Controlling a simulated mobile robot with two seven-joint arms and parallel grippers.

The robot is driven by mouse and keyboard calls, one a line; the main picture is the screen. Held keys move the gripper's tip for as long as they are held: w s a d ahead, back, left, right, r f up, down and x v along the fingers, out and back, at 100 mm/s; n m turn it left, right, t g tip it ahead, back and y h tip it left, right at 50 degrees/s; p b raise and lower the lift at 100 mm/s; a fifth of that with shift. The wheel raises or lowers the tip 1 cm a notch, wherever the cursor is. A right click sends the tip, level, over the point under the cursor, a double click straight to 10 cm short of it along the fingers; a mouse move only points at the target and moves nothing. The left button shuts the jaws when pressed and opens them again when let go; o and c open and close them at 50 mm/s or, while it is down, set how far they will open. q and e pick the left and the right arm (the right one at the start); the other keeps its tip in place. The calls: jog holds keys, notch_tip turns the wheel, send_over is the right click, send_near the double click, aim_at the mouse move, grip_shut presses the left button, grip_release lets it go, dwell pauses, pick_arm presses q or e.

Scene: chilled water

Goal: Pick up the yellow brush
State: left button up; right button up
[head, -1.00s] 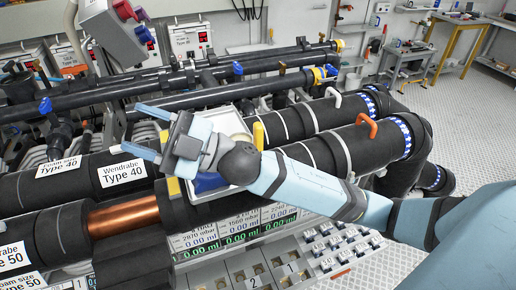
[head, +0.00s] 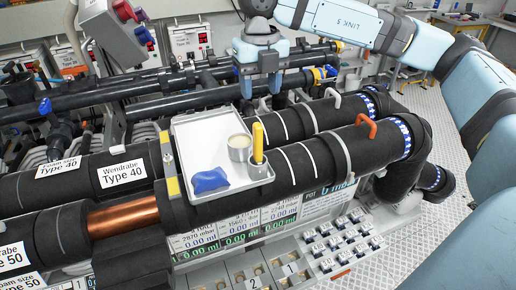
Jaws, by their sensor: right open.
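The yellow brush (head: 257,140) stands upright with its yellow handle up, its lower end hidden in a small holder at the right front corner of a white tray (head: 188,135). My right gripper (head: 261,88) points down, open and empty. In the picture it is above the brush handle, apart from it, with the black pipes behind. My left gripper is not in view.
A blue sponge-like item (head: 209,181) and a round tin (head: 239,147) are on the tray. Thick black insulated pipes (head: 313,160) surround it, with an orange handle (head: 366,125) at right. Displays and small switches lie below.

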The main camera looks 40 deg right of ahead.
aim_at(258, 137)
notch_tip(258, 137, down, 8)
jog(key=shift+r+p, duration=0.1)
jog(key=shift+p, duration=0.45)
jog(key=f, duration=0.1)
jog(key=f+p, duration=0.1)
jog(key=f, duration=0.3)
jog(key=shift+w+a+p, duration=0.1)
jog(key=shift+a+p, duration=0.15)
jog(key=shift+p, duration=0.15)
jog(key=shift+f, duration=0.25)
grip_shut()
jog(key=shift+r, duration=0.1)
